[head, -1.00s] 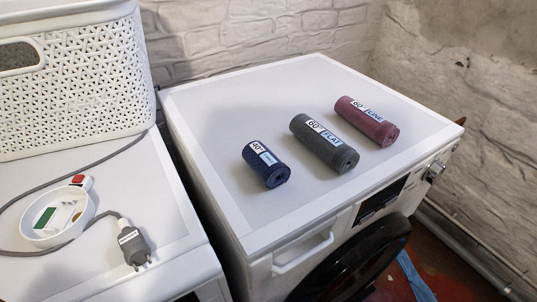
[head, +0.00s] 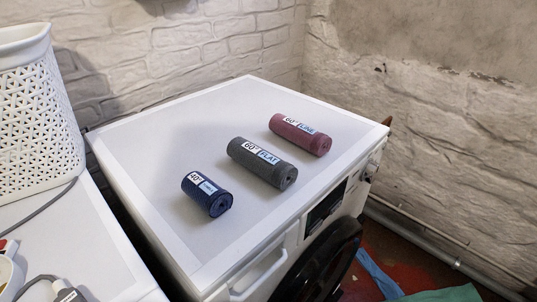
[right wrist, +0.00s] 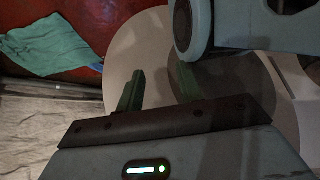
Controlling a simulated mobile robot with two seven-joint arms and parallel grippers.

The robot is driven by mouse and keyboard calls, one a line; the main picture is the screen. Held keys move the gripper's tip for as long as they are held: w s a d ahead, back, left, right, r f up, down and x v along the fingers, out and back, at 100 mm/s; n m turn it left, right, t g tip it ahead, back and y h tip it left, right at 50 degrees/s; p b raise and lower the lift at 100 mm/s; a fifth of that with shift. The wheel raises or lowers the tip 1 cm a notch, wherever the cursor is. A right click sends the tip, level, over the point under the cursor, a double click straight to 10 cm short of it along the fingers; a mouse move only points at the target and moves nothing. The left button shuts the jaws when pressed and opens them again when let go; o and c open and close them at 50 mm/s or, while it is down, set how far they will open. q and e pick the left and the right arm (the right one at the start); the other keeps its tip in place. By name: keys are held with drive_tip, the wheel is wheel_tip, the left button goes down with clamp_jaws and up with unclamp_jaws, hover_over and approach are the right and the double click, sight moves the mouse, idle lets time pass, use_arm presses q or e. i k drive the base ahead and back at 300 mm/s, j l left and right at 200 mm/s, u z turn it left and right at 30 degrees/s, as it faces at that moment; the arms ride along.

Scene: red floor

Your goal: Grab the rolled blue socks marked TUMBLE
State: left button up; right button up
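A short rolled pair of dark blue socks (head: 219,204) lies on the white top of the washing machine (head: 150,150) in the head view. Its label reads 40° with a smaller word that I cannot read. A longer grey roll (head: 270,170) labelled 60° FLAT lies to its right and further back. A dark red roll (head: 313,143) labelled 60° LINE lies beyond that. My right gripper (right wrist: 161,88) shows in the right wrist view with its two green fingers apart and nothing between them. It does not show in the head view. My left gripper is in neither view.
A white perforated basket (head: 35,120) stands on a white surface at left, with a grey cable and plug (head: 68,294). Brick walls close off the back and right. A teal cloth (head: 445,293) lies on the red floor at right. The machine top's left part is clear.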

sight(213, 199)
drive_tip(key=k, duration=0.15)
drive_tip(key=k+j+z, duration=0.15)
drive_tip(key=z, duration=0.25)
drive_tip(key=k+j+z, duration=0.1)
drive_tip(key=k+z, duration=0.25)
drive_tip(key=i, duration=0.1)
